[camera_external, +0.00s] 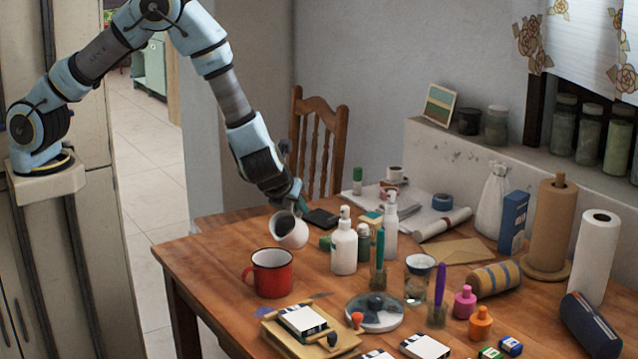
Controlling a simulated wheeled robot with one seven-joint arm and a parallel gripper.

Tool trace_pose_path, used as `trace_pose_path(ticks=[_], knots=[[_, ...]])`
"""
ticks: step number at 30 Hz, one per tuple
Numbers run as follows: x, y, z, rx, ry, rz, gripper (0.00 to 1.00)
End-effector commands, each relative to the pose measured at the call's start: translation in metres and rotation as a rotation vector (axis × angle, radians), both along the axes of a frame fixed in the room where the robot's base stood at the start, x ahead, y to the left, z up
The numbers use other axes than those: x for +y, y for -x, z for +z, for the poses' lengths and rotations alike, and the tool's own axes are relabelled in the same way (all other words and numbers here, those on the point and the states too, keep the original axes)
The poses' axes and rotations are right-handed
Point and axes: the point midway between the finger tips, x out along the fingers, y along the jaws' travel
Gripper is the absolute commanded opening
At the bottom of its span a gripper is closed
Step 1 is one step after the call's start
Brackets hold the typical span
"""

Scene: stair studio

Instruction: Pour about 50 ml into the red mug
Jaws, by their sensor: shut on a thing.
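The red mug (272,274) stands upright on the wooden table near its left edge. It has a dark rim and its handle points left. My gripper (292,212) is shut on a white cup (293,233) with a dark inside. The cup is tilted, with its opening facing down and left, above and to the right of the red mug and apart from it. I see no stream of liquid. The contents of both vessels cannot be made out. The fingertips are small and partly hidden by the cup.
A white pump bottle (343,246) stands close to the right of the held cup, with another pump bottle (390,224) behind it. The table's left strip (212,262) is clear.

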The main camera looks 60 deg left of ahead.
Motion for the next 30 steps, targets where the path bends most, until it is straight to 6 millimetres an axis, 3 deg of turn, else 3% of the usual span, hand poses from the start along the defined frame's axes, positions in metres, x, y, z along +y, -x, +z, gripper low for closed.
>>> trace_pose_path(ticks=[11, 30], knots=[[0.004, -0.005, -0.004, 0.073, 0.046, 0.004, 0.00], [0.020, -0.031, -0.038, 0.325, 0.207, 0.006, 0.00]])
